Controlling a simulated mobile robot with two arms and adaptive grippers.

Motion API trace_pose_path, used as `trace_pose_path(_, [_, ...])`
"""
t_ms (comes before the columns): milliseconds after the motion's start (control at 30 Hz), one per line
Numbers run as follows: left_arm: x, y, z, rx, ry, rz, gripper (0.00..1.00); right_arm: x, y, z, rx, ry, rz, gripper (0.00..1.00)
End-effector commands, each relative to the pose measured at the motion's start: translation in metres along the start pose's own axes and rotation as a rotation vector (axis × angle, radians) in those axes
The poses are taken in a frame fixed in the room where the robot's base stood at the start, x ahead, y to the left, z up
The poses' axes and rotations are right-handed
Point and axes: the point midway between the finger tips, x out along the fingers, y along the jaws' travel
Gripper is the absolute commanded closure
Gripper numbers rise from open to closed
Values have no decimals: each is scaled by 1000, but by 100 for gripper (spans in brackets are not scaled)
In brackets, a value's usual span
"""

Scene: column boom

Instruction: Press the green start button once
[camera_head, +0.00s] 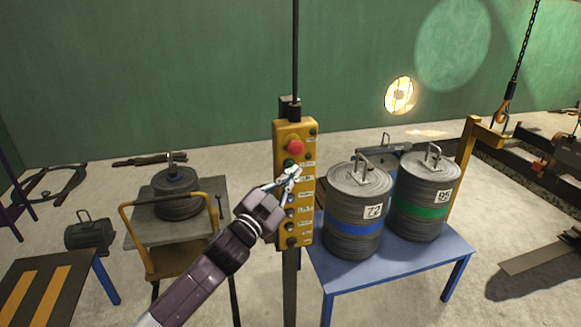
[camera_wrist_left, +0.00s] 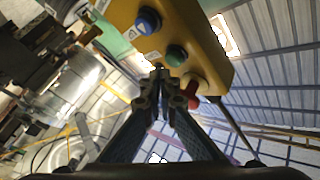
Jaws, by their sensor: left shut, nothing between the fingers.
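A yellow control box (camera_head: 306,232) hangs upright in the middle of the head view, with a column of buttons on its face. The green button (camera_head: 289,163) sits just under the red button (camera_head: 295,147). My left gripper (camera_head: 291,172) is shut and empty, its tips at the box face just below the green button. In the left wrist view the green button (camera_wrist_left: 176,55) lies between a blue button (camera_wrist_left: 148,20) and the red button (camera_wrist_left: 193,83). The closed fingertips (camera_wrist_left: 161,72) are close to the green button there; I cannot tell if they touch. My right gripper is not in view.
A blue table (camera_head: 444,262) with two ribbed drums (camera_head: 355,190) (camera_head: 424,170) stands right of the box. A cart (camera_head: 210,205) with a round weight (camera_head: 177,192) stands left. A lit lamp (camera_head: 399,95) and a hook (camera_head: 507,103) are behind.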

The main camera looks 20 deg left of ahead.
Motion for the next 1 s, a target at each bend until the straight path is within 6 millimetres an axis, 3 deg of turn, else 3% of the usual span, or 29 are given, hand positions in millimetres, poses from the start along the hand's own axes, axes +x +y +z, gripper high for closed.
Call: trace_pose_path(1000, [7, -5, 5, 0, 0, 0, 100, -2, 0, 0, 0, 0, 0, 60])
